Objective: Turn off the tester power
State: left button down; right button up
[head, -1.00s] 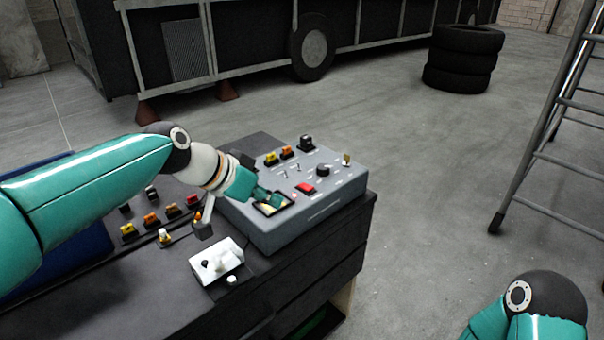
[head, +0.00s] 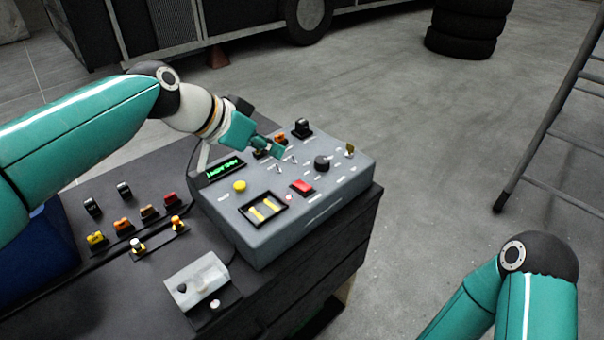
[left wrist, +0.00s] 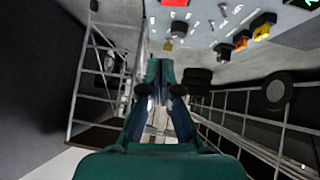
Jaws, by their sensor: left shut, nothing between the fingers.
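The tester is a grey box (head: 235,226) on the dark bench. I cannot read which control is marked power. My left gripper (head: 278,152) is shut and empty, over the back of the panel. My right gripper is out of view.
On the bench (head: 110,290) left of the tester stand several coloured switches (head: 146,213) and a white box (head: 197,281). A ladder (head: 548,130) stands at the right, and stacked tyres (head: 465,30) stand behind. The floor (head: 430,130) between is clear.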

pick_arm(q)
send_over(304, 189)
jog(key=f+p, duration=0.1)
jog(key=f, duration=0.6)
jog(key=shift+w+f, duration=0.2)
jog(key=shift+s+f, duration=0.2)
jog(key=shift+f, duration=1.05)
jog(key=shift+d+f, duration=0.1)
jog(key=shift+f, duration=0.5)
